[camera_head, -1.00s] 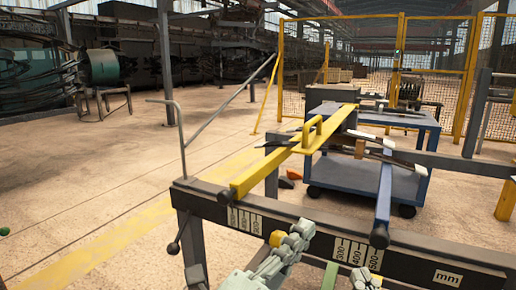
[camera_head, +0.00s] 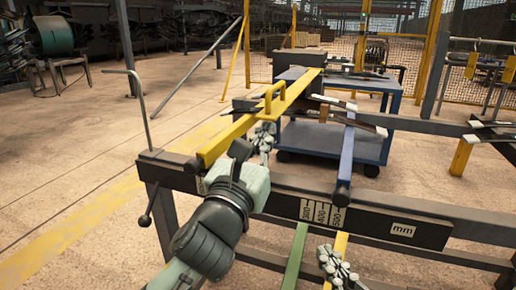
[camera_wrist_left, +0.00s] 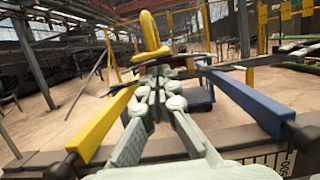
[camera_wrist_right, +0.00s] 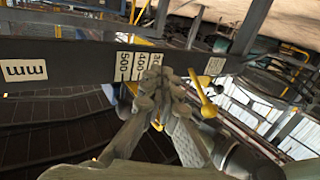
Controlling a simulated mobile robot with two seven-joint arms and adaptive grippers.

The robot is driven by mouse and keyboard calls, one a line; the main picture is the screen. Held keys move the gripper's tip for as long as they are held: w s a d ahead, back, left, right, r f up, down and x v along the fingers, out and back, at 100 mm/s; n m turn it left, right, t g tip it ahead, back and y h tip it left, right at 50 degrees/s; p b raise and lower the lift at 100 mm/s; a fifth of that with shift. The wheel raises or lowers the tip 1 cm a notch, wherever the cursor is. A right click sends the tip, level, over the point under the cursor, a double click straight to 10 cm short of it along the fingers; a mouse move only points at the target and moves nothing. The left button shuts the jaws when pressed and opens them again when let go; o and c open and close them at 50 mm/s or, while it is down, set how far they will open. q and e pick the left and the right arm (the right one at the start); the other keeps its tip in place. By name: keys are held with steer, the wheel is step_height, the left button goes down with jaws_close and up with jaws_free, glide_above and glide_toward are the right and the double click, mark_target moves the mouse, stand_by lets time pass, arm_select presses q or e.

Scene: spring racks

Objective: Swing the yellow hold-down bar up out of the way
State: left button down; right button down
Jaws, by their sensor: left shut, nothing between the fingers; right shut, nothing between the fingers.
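The yellow hold-down bar (camera_head: 235,135) lies low across the rack, its near end over the dark front rail (camera_head: 270,203). A raised yellow loop handle (camera_head: 271,98) stands on it. My left gripper (camera_head: 264,136) is shut and empty, just in front of and below the handle beside the bar. In the left wrist view the handle (camera_wrist_left: 149,32) rises just beyond the fingertips (camera_wrist_left: 160,78); contact cannot be told. The bar (camera_wrist_left: 104,126) is at left there. My right gripper (camera_head: 333,260) is shut and empty, low near the front rail; it also shows in the right wrist view (camera_wrist_right: 152,88).
A blue bar (camera_head: 347,155) runs to the right of the yellow one. A blue cart (camera_head: 325,150) stands behind. A bent grey rod (camera_head: 141,105) rises at the rack's left end. Open floor (camera_head: 75,150) lies left. Yellow mesh fencing (camera_head: 465,80) is at the back.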

arm_select(q)
steer(key=x, duration=0.3)
arm_select(e)
steer(key=shift+a+r, duration=0.15)
steer(key=shift+r, duration=0.25)
arm_select(q)
steer(key=shift+s+r, duration=0.1)
